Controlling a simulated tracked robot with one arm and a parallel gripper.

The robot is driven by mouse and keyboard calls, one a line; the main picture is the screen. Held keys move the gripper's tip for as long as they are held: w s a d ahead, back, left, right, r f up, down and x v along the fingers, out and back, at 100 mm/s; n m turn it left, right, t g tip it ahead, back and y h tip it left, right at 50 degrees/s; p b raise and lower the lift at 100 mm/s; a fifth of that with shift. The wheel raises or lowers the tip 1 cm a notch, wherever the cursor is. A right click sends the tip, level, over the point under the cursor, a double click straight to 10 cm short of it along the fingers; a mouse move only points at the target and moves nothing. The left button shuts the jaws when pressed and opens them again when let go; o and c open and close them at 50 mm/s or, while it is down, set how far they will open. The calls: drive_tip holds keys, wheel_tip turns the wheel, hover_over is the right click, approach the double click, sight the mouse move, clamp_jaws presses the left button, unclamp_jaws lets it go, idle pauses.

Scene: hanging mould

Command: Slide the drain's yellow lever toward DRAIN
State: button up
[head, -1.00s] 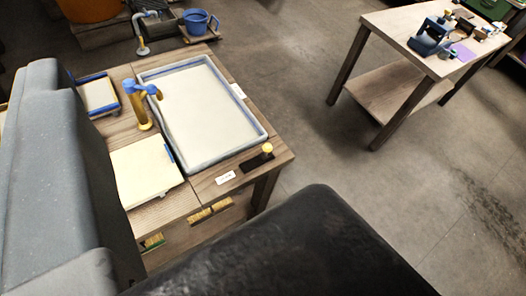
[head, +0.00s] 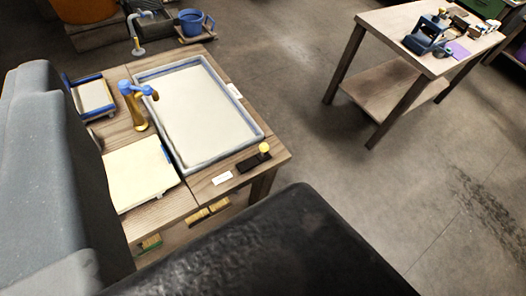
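The drain's yellow lever (head: 265,148) is a small knob on a dark slotted plate (head: 251,163) at the front right corner of the wooden table. The blue-rimmed basin (head: 262,134) with pale contents is just behind the lever. My gripper's fingers do not show; only dark and grey parts of my arm fill the bottom and left.
A yellow and blue tap (head: 136,105) stands left of the basin, near a cream pad (head: 139,174) and a small blue-framed tray (head: 93,97). A second table (head: 390,40) with tools stands at upper right. The floor between the tables is clear.

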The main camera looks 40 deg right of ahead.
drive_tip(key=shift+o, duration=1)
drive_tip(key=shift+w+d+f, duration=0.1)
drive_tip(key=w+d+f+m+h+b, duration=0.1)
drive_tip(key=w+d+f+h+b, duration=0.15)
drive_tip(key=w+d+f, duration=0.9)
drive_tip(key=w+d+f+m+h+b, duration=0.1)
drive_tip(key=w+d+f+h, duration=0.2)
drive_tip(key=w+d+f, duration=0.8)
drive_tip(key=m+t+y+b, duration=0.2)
drive_tip(key=b, duration=0.5)
approach(264, 147)
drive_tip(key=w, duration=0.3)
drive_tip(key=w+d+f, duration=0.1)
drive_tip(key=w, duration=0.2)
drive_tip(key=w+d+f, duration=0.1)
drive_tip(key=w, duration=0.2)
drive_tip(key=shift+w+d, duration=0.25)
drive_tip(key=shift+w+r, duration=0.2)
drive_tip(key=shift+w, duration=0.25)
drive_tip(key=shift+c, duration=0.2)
